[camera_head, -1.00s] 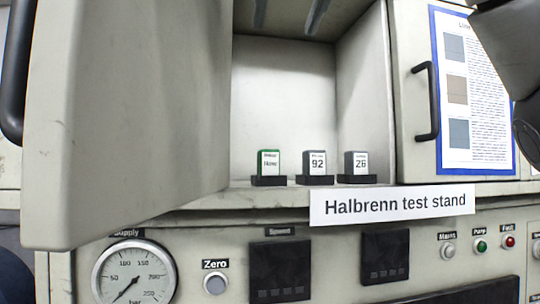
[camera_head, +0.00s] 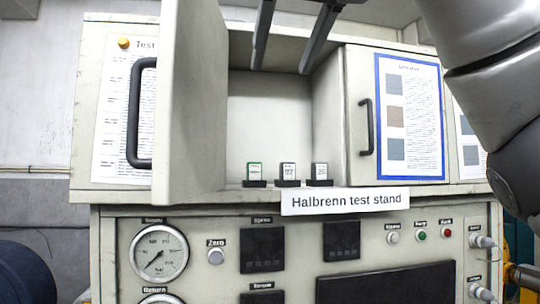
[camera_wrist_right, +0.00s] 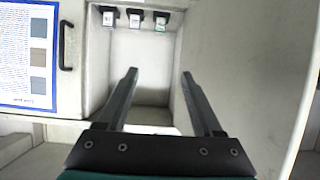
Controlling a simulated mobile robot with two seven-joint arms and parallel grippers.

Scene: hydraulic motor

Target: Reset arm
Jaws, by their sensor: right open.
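My right gripper (camera_head: 283,67) shows at the top of the head view, its two dark fingers apart and empty in front of the open cabinet compartment (camera_head: 270,108). In the right wrist view the gripper (camera_wrist_right: 159,75) is also open, with nothing between its fingers. My right arm (camera_head: 500,60) comes in from the right side of the head view. My left gripper is not in view.
The left cabinet door (camera_head: 190,110) stands open with a black handle (camera_head: 141,113). The right door (camera_head: 353,80) is shut. Below are a pressure gauge (camera_head: 159,252), the Zero button (camera_head: 216,256) and a sign (camera_head: 345,201) reading Halbrenn test stand.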

